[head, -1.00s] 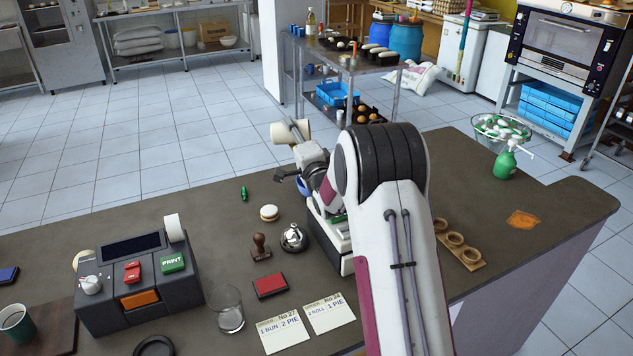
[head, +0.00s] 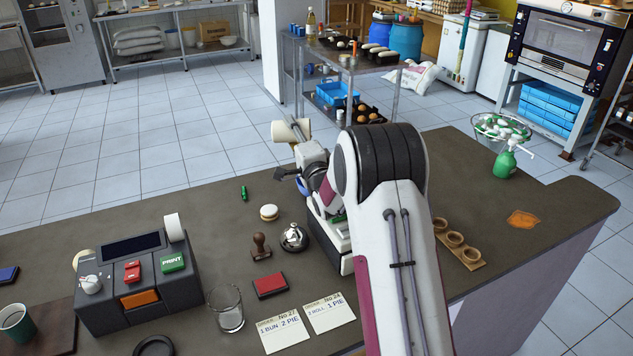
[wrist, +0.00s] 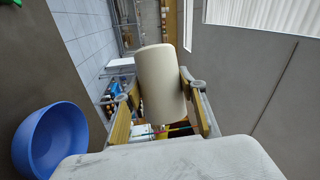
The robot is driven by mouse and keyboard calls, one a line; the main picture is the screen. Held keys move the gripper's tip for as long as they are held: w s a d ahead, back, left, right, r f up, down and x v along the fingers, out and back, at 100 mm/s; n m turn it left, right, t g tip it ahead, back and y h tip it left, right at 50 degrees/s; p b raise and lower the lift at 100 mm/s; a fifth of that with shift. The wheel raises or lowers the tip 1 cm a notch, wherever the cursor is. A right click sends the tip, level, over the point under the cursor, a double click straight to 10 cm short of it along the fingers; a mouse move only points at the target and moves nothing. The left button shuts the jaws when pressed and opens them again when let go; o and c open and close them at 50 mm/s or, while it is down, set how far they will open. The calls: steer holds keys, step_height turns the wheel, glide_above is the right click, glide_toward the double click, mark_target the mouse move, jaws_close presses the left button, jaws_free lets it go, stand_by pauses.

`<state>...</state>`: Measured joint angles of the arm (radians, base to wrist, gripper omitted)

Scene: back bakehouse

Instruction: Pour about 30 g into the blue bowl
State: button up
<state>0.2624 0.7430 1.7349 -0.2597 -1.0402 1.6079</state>
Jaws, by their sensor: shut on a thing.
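My gripper (wrist: 162,92) is shut on a cream cylindrical container (wrist: 160,80), with one finger on each side of it. In the head view the container (head: 281,132) is held up above the counter, lying well over on its side. Its contents and any stream from it are not visible. The blue bowl (wrist: 48,142) is at the lower left of the wrist view, apart from the container, and its visible inside looks empty. In the head view only a blue sliver of the bowl (head: 301,187) shows beside my arm; the rest is hidden.
A dark and white device (head: 330,238) stands on the counter, partly behind my arm.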

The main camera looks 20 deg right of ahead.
steer(key=shift+s+d+r+m+t+h+p, duration=0.15)
steer(key=shift+r+m+t+h+p, duration=0.15)
steer(key=shift+m, duration=0.4)
steer(key=shift+d+r+m+t+h+p, duration=0.1)
steer(key=shift+d+r+m+t+p, duration=0.2)
steer(key=shift+m, duration=0.4)
stand_by(2.3)
steer(key=shift+a, duration=0.15)
steer(key=shift+f, duration=0.15)
steer(key=n, duration=0.1)
steer(key=f+n+g, duration=0.1)
steer(key=n, duration=0.1)
steer(key=shift+w+a+n+g+y, duration=0.2)
steer(key=shift+a+n+g+y, duration=0.1)
steer(key=shift+a+y, duration=0.1)
steer(key=a+f+n, duration=0.1)
steer(key=f+n, duration=0.1)
steer(key=shift+w+a+f+g, duration=0.35)
steer(key=shift+w+g, duration=0.05)
steer(key=shift+f+n, duration=0.1)
steer(key=shift+n, duration=0.2)
